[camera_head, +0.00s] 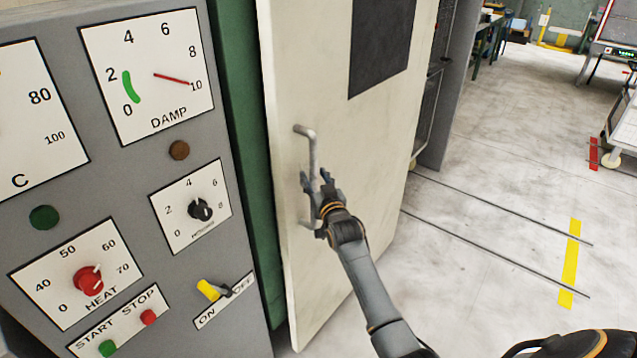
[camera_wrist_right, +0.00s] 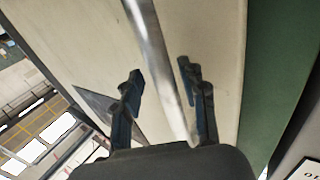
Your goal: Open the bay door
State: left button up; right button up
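The bay door (camera_head: 345,125) is a tall cream panel with a dark rectangular window, in the middle of the head view. Its metal bar handle (camera_head: 312,150) runs upright near the door's left edge. My right gripper (camera_head: 322,192) is at the lower part of the handle. In the right wrist view, the two fingers (camera_wrist_right: 160,90) stand apart on either side of the handle bar (camera_wrist_right: 160,70), with gaps visible between fingers and bar. The right gripper is open. The door fills most of the wrist view. My left gripper is not in view.
A grey control panel (camera_head: 215,285) with dials, knobs and buttons stands close on the left. A green frame (camera_head: 238,120) lies between it and the door. Dark floor rails (camera_head: 500,215) and open floor lie to the right. A cart (camera_head: 625,125) stands far right.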

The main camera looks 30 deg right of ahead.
jog(key=s+a, duration=0.2)
jog(key=s, duration=1)
jog(key=s+a+f+n+g+y+b, duration=0.1)
jog(key=s+a+f+g, duration=0.25)
jog(key=f, duration=0.85)
jog(key=s+a+f+n+g+y, duration=0.15)
jog(key=s+f, duration=0.35)
jog(key=f, duration=0.8)
jog(key=s+a+f+g+b, duration=0.1)
jog(key=s+a+f+g, duration=0.25)
jog(key=f, duration=0.85)
jog(key=s+a+f+n+g+b, duration=0.15)
jog(key=s+f+g, duration=0.25)
jog(key=s+f, duration=1.45)
jog(key=s+f+g, duration=0.2)
jog(key=s, duration=0.8)
jog(key=s+f+g, duration=0.2)
jog(key=s+f, duration=0.1)
jog(key=s, duration=0.8)
jog(key=shift+s+a+n+y, duration=0.2)
jog(key=shift+a+n+y, duration=0.1)
jog(key=shift+y, duration=0.15)
